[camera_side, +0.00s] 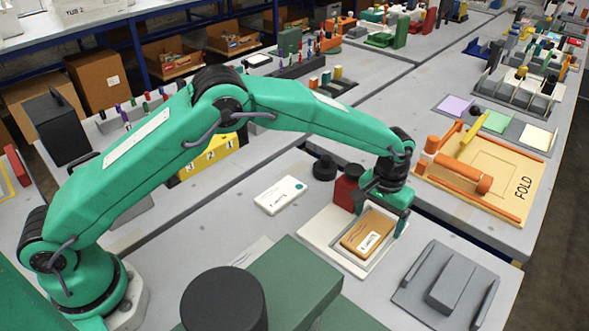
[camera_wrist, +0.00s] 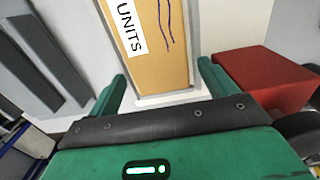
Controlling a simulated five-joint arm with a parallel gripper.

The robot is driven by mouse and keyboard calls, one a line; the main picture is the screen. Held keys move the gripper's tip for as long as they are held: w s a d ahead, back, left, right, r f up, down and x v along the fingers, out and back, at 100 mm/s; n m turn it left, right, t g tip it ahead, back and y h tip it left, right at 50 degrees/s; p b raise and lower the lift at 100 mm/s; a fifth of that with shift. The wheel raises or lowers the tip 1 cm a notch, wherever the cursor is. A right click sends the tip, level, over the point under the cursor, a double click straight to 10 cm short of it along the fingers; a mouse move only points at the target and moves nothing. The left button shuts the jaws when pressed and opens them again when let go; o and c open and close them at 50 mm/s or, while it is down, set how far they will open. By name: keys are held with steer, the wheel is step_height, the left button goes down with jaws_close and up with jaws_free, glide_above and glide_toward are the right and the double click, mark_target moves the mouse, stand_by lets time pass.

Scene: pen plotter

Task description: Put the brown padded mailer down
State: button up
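The brown padded mailer (camera_side: 368,233) lies flat in a shallow white-rimmed tray (camera_side: 322,232), with its white label facing up. In the wrist view the mailer (camera_wrist: 165,50) shows with part of its "UNITS" label and blue pen lines. My gripper (camera_side: 383,207) is low over the mailer's far end. In the wrist view the two green fingers of my gripper (camera_wrist: 162,82) stand apart on either side of the mailer, with pale gaps between them and its edges. The gripper looks open and holds nothing.
A red block (camera_side: 347,188) stands close behind my gripper. A grey fixture with raised rails (camera_side: 447,287) is at the right, and a white card (camera_side: 280,195) lies to the left. A wooden FOLD board (camera_side: 510,180) sits beyond.

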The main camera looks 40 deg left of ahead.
mark_target(378, 222)
steer(key=shift+r, duration=0.15)
step_height(378, 222, up, 13)
stand_by(0.9)
stand_by(0.5)
steer(key=s+a+r+t, duration=0.1)
steer(key=s+a+r, duration=0.55)
steer(key=a, duration=0.25)
steer(key=s+a+r+t, duration=0.2)
steer(key=s+a+r, duration=0.3)
steer(key=a+r, duration=0.25)
steer(key=s+a+f+t, duration=0.1)
steer(key=s+a+f, duration=0.1)
steer(key=s+a, duration=0.3)
steer(key=s+a+f+t, duration=0.1)
steer(key=s+a, duration=0.5)
steer(key=s, duration=0.8)
steer(key=shift+f+t, duration=0.3)
steer(key=shift+f, duration=0.25)
